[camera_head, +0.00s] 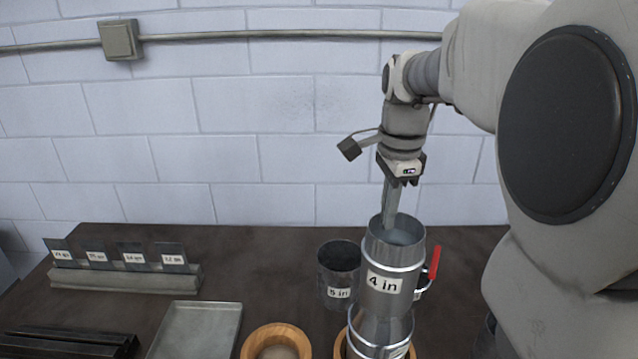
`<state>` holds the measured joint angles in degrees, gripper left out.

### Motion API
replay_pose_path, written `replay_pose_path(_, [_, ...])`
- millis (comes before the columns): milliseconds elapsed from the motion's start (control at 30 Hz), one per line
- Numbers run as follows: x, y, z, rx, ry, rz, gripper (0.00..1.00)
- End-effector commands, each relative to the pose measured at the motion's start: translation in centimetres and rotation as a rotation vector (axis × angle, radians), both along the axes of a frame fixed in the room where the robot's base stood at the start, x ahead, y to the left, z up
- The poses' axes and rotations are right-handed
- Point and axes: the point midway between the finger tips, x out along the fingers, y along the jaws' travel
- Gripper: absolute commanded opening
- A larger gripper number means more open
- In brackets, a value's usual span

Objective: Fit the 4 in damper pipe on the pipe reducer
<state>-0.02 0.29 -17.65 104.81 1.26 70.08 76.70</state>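The damper pipe (400,253) is a shiny metal cylinder labelled "4 in", with a red lever handle (433,264) on its right side. It stands roughly upright directly above the pipe reducer (382,331), and its lower end meets the reducer's top. How deeply they are fitted cannot be seen. My gripper (391,215) points down at the pipe from above. Its long grey fingers reach into the pipe's open top near the back rim. The fingertips are partly hidden by the pipe, so whether they grip the wall is unclear.
A darker pipe labelled "5 in" (339,272) stands close on the left. A wooden ring (275,333), a metal tray (197,332), dark bars (65,341) and a rack of labelled plates (125,281) lie farther left. The brown table (262,258) is clear towards the back.

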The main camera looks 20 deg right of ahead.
Motion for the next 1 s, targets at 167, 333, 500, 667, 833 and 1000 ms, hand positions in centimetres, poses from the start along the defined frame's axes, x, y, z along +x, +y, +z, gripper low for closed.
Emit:
replay_pose_path(167, [0.0,0.0,-0.2,0.0,-0.001,0.0,0.0])
replay_pose_path(333, [0.0,0.0,-0.5,0.0,0.0,0.0,0.0])
replay_pose_path(500, [0.0,0.0,-0.7,0.0,0.0,0.0,0.0])
replay_pose_path(667, [0.0,0.0,-1.0,0.0,0.0,0.0,0.0])
replay_pose_path(833, [0.0,0.0,-1.2,0.0,0.0,0.0,0.0])
replay_pose_path(1000, [0.0,0.0,-1.2,0.0,0.0,0.0,0.32])
